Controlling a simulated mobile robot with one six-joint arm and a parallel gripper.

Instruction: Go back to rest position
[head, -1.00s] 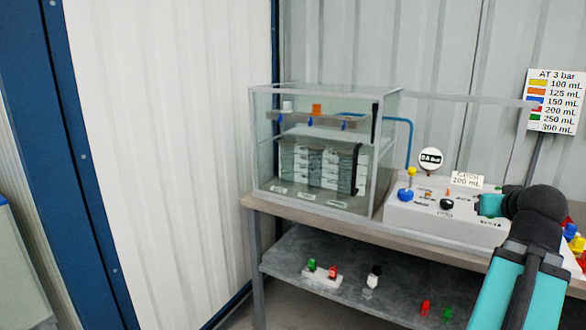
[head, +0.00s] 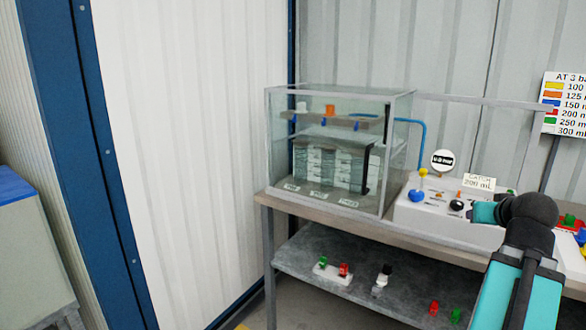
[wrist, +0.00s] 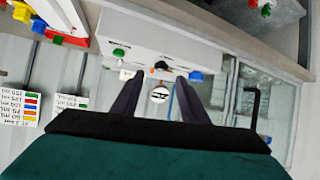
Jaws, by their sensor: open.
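My gripper (wrist: 158,80) shows in the wrist view as two dark fingers standing apart, open with nothing between them. Past the fingertips is the white control box (wrist: 150,45) with its coloured knobs. The round gauge (wrist: 159,95) appears between the fingers, farther off. In the head view my teal and black arm reaches in from the lower right, over the right end of the control box (head: 425,215). The fingers cannot be made out there. Whether they touch anything is unclear.
A glass tank (head: 390,150) stands on the bench left of the box. Coloured parts, including a red one (head: 434,307), lie on the lower shelf (head: 300,252). A volume sign (head: 565,105) stands at right. A blue-topped cabinet (head: 30,250) is at far left.

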